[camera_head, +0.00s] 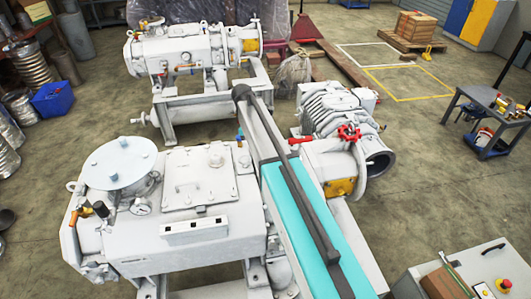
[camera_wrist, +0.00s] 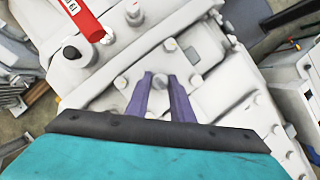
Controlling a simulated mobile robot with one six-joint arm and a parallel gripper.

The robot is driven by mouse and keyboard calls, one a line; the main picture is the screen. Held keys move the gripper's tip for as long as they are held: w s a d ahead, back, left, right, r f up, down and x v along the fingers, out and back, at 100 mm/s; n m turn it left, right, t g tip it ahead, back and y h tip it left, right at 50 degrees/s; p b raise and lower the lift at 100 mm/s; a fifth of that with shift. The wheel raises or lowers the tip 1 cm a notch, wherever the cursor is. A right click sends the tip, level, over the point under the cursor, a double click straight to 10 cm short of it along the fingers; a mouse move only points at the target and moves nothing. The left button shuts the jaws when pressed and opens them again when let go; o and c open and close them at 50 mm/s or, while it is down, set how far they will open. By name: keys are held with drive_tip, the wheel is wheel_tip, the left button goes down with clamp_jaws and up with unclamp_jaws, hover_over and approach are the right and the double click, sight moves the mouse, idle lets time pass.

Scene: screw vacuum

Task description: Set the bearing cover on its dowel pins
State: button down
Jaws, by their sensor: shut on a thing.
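In the wrist view my gripper (camera_wrist: 160,78) has its two purple fingers shut on a small round light grey knob (camera_wrist: 160,84). The knob seems to belong to a light grey bolted part (camera_wrist: 135,72), which I take for the bearing cover. Its outline merges with the similarly grey machine (camera_wrist: 190,45) around it. I cannot tell whether the cover is seated or apart from the machine. The dowel pins cannot be made out. In the head view my turquoise arm reaches over the machines, and my gripper and the cover cannot be made out there.
A red labelled handle (camera_wrist: 82,20) stands close to the fingers in the wrist view. A small table (camera_head: 480,98) stands farther right.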

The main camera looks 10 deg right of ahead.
drive_tip(key=shift+f, duration=0.6)
drive_tip(key=c, duration=1.5)
unclamp_jaws()
drive_tip(key=shift+o, duration=0.2)
drive_tip(key=shift+w+r, duration=0.1)
drive_tip(key=shift+b+v, duration=0.55)
drive_tip(key=shift+v, duration=0.4)
drive_tip(key=p+v, duration=0.1)
drive_tip(key=v, duration=1)
drive_tip(key=shift+r, duration=0.35)
drive_tip(key=shift+a+f, duration=0.1)
drive_tip(key=shift+a, duration=0.05)
